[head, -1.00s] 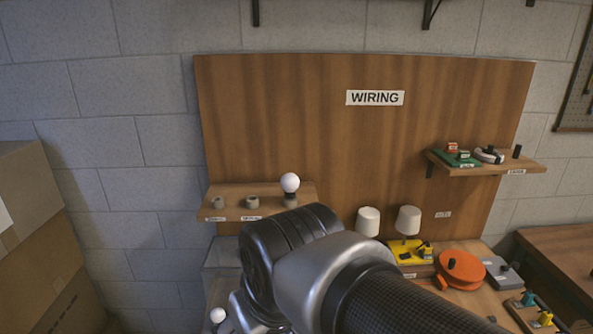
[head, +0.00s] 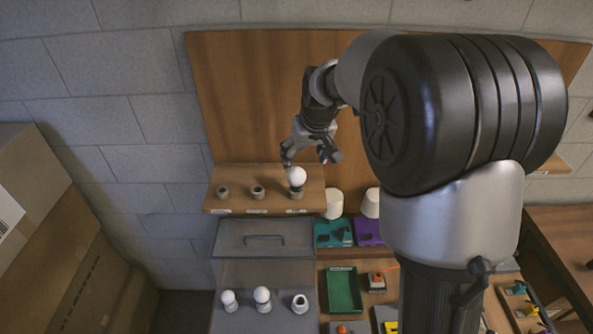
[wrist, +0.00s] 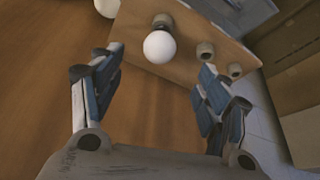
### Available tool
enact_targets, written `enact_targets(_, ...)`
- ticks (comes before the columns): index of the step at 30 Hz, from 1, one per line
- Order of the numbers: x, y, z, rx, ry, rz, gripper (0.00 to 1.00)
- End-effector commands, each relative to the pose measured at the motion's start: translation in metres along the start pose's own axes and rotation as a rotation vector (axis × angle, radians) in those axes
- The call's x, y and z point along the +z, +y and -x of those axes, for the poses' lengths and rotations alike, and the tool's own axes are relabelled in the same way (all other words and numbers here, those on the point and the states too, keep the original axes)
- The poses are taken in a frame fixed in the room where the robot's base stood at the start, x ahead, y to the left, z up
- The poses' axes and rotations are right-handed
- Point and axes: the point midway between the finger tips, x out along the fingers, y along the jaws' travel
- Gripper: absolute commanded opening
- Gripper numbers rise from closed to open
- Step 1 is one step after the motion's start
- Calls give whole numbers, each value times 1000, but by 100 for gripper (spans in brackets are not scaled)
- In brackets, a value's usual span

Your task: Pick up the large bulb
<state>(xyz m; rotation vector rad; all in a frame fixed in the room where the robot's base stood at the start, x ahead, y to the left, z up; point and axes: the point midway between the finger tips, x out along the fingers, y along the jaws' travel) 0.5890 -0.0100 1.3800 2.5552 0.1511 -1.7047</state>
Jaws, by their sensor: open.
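A round white bulb (head: 297,176) stands upright in a dark grey socket at the right end of the wall shelf (head: 230,175). It also shows in the wrist view (wrist: 159,46), near the top middle. My gripper (head: 310,156) is just above and behind this bulb, with its fingers spread and nothing between them. In the wrist view the two fingers (wrist: 162,62) point towards the bulb, which appears between their tips; I cannot tell the exact gap. Two more white bulbs, a smaller one (head: 229,298) and a larger one (head: 262,295), stand on the bench below.
Two empty grey sockets (head: 258,191) stand left of the bulb on the shelf. White lamp shades (head: 333,203) stand lower, to its right. A wooden board rises behind the shelf.

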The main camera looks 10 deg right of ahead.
Motion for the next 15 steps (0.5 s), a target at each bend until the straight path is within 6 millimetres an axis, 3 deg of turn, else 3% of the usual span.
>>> enact_targets(9,1,0,-68,0,-4,-1,69)
enact_targets(15,0,0,-87,0,0,0,69)
